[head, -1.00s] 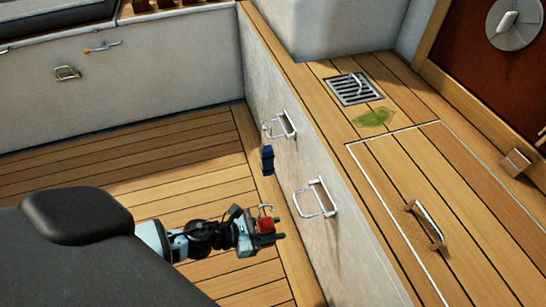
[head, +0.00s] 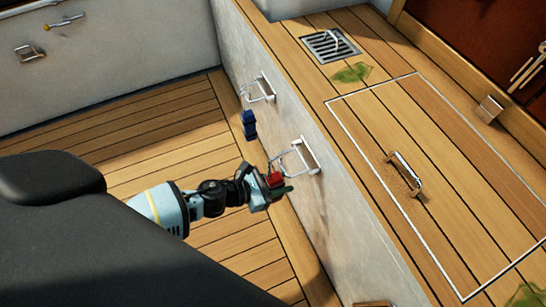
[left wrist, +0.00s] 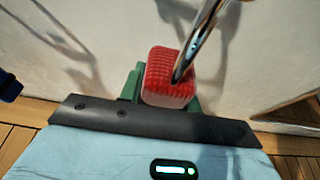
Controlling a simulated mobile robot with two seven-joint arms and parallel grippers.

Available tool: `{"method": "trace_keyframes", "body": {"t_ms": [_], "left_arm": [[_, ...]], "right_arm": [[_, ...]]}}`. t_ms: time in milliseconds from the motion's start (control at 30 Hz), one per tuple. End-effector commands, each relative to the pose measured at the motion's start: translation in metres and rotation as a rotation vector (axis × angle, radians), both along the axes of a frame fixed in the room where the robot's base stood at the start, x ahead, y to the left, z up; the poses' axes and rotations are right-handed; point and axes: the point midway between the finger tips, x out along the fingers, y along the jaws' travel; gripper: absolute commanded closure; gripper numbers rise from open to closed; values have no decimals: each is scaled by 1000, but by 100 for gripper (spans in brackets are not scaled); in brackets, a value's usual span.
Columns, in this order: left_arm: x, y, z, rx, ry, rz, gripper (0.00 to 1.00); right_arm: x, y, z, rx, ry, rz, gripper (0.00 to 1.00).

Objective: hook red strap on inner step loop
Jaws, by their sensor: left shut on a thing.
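My left gripper (head: 277,186) is shut on the red strap (head: 274,179), close to the pale step wall. In the left wrist view the ribbed red strap (left wrist: 168,78) sits between green finger pads, and its shiny metal hook (left wrist: 205,32) rises from it toward the top right. In the head view the hook overlaps the left end of the nearer metal step loop (head: 303,157); I cannot tell if they touch or are engaged. A blue strap (head: 249,125) hangs by the farther step loop (head: 262,88). My right gripper is not in view.
The slatted floor (head: 165,130) left of the wall is clear.

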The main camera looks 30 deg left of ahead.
Motion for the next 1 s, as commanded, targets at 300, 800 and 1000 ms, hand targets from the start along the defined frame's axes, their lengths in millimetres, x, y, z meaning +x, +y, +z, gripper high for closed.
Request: {"method": "trace_keyframes", "body": {"t_ms": [300,800,1000], "left_arm": [[17,-14,-1,-1,-1,-1,99],[16,-13,-33,-2,0,-1,99],[16,-13,-35,-1,-1,-1,99]], "right_arm": [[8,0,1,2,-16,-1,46],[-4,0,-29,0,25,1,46],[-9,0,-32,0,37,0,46]]}}
